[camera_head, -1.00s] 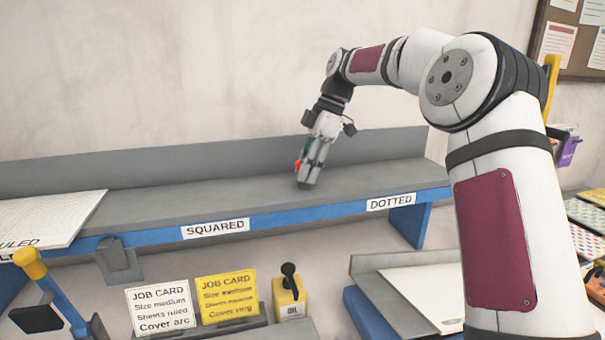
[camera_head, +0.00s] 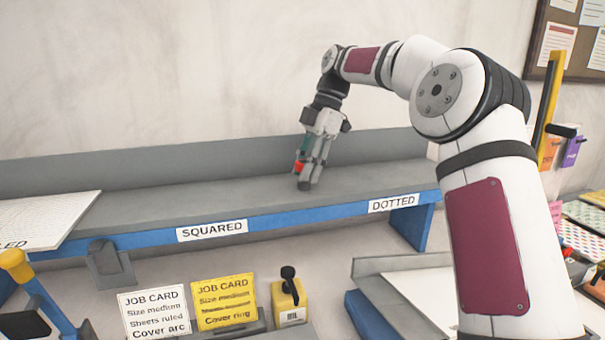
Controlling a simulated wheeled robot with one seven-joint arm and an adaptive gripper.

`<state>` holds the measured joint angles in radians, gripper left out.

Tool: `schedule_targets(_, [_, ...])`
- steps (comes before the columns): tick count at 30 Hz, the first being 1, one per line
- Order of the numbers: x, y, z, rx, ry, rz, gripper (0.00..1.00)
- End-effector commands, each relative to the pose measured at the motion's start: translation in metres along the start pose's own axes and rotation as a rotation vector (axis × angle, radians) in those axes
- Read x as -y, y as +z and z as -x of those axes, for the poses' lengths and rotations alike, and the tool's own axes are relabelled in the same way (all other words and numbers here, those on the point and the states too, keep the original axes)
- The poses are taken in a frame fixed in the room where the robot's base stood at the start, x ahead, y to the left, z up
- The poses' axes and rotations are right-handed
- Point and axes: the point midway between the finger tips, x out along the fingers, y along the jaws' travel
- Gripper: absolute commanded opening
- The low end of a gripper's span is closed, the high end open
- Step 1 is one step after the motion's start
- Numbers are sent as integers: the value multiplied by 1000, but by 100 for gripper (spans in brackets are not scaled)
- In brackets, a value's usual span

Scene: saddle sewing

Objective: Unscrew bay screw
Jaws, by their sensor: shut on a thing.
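My gripper (camera_head: 304,184) points down at the grey shelf (camera_head: 240,197), above the blue front edge between the SQUARED label (camera_head: 212,231) and the DOTTED label (camera_head: 394,203). Its fingers are close together, with their tips at or just above the shelf surface. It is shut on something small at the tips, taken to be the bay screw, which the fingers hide. A red part and a green part show on the gripper's left side; I cannot tell what they are.
A white ruled sheet stack (camera_head: 45,222) lies on the shelf at left. A grey tray (camera_head: 400,300) is at lower right. The shelf around my gripper is clear.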

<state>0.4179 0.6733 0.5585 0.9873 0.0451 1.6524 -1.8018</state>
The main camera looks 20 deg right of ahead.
Motion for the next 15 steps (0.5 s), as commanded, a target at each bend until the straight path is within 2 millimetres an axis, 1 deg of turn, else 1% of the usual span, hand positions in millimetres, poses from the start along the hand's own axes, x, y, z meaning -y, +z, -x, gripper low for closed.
schedule_targets(1, [-1,2,-2,1,-10,18,1])
schedule_targets(9, [-1,2,-3,0,-56,123,1])
schedule_targets(15, [0,2,-2,1,-62,139,1])
